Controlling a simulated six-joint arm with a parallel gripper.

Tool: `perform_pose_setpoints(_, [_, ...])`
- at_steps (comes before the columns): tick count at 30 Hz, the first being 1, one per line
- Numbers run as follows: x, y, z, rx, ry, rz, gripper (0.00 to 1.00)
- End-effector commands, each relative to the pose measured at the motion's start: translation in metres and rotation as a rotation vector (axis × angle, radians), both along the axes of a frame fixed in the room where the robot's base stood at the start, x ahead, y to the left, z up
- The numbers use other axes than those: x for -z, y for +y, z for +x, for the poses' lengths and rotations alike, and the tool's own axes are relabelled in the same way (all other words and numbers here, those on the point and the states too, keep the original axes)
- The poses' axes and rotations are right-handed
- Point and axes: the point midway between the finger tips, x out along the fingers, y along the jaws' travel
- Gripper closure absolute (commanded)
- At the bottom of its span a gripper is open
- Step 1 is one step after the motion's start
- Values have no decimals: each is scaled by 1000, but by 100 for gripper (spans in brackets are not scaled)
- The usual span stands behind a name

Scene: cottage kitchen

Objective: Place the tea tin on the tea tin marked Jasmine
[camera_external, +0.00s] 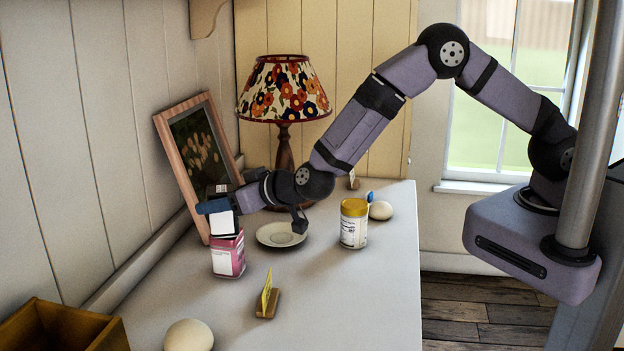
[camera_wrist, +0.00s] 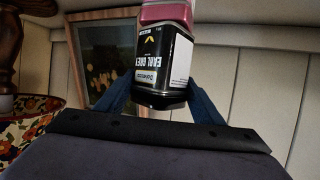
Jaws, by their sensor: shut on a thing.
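My gripper (camera_external: 217,205) is shut on a black tea tin with a white label (camera_external: 224,223). In the wrist view, which shows the room upside down, the held tin (camera_wrist: 165,62) reads "EARL GREY" and sits between my two fingers (camera_wrist: 160,93). A pink tin (camera_external: 228,258) stands upright on the counter directly under the held tin; its lettering is too small to read as Jasmine. The pink tin also shows at the top of the wrist view (camera_wrist: 166,13). The two tins look touching or nearly so; I cannot tell which.
A saucer (camera_external: 281,235) and a floral lamp (camera_external: 285,92) stand right of the tins. A framed picture (camera_external: 184,160) leans behind. The front right is clear.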

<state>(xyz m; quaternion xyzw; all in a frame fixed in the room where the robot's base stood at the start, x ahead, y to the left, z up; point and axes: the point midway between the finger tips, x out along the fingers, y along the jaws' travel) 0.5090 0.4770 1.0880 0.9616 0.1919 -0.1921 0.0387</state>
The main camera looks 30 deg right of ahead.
Motion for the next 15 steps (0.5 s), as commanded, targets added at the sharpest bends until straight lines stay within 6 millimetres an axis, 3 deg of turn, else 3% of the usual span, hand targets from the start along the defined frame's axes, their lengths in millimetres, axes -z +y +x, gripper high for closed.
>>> perform_pose_setpoints(12, [4,0,0,0,-2,2,68])
perform_pose_setpoints(13, [5,0,0,0,-1,0,36])
perform_pose_setpoints(15, [4,0,0,0,-1,0,20])
